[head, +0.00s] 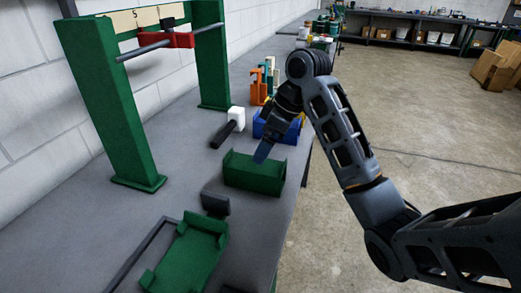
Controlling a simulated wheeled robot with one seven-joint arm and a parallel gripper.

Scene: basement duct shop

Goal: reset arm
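My arm reaches in from the right of the head view and bends down over the bench edge. My gripper (265,150) points down just above the green open-topped block (254,172) on the grey bench (90,215). Only one blue-grey fingertip shows clearly, so its opening cannot be seen. I cannot tell whether the tip touches the block or hangs apart from it. A blue bin (270,128) sits right behind the gripper and is partly hidden by it.
A green frame (105,100) with a bar and red clamp (178,40) stands at left. A green tray (190,258) lies in front. A white-headed mallet (236,116) and orange tools (259,88) lie farther back. Open floor (430,120) is at right, with cardboard boxes (495,66) beyond.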

